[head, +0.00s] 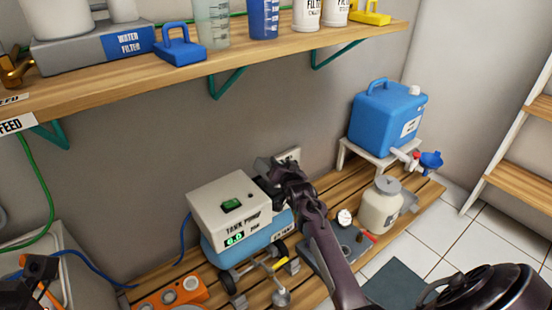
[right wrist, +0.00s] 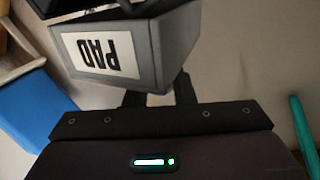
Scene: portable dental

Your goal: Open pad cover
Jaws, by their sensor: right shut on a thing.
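The pad cover (right wrist: 103,50) is a grey, box-like piece with a white label reading PAD, upside down in the right wrist view. It fills the upper left of that view. In the head view, a small grey box with a pale plate (head: 288,155) shows by the wall, just behind the tank pump. My right gripper (head: 268,172) reaches it there and is shut on the pad cover. Its fingers show at the cover's lower edge in the right wrist view (right wrist: 160,94). The exact contact is partly hidden. My left gripper is not clearly seen.
The white and blue tank pump (head: 215,205) stands just left of my right gripper. A wooden shelf (head: 225,72) hangs above. A blue canister (head: 375,118) and a cream jar (head: 379,208) stand at the right. An orange unit (head: 172,298) lies front left.

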